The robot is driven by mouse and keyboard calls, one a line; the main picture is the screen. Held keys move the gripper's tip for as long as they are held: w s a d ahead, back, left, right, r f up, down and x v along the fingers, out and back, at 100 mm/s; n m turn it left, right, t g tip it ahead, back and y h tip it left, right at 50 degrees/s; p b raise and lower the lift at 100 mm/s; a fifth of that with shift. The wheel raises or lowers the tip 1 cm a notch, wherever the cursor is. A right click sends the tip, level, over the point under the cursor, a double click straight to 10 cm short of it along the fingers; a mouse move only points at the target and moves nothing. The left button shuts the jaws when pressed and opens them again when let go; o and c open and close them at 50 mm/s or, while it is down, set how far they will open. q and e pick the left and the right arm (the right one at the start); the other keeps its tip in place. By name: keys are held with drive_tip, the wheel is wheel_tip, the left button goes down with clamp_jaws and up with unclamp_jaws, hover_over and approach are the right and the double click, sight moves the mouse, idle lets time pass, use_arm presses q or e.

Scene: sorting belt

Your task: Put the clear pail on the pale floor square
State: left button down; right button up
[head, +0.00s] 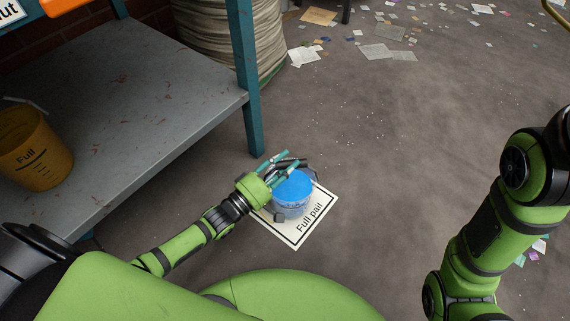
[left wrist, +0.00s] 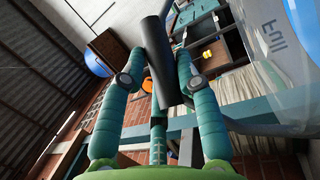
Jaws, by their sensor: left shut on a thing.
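The clear pail (head: 291,207), with blue showing at its top, is over the pale floor square (head: 297,241) marked "Full pail". I cannot tell whether its base touches the square. My left gripper (head: 281,168) is at the pail's top, on its far left side. In the left wrist view, the fingers (left wrist: 160,75) are shut on a dark bar, which looks like the pail's handle grip (left wrist: 157,55). The pail's clear wall (left wrist: 270,75) with the word "Full" shows at the right there. My right gripper is out of view.
A grey shelf (head: 130,100) with a teal post (head: 246,75) stands left of the square. A yellow pail (head: 38,150) marked "Full" is on it. Open floor (head: 400,150) lies to the right, with scattered papers farther back.

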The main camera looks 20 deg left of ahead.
use_arm(q)
drive_tip(key=shift+f, duration=0.15)
drive_tip(key=c, duration=0.9)
unclamp_jaws()
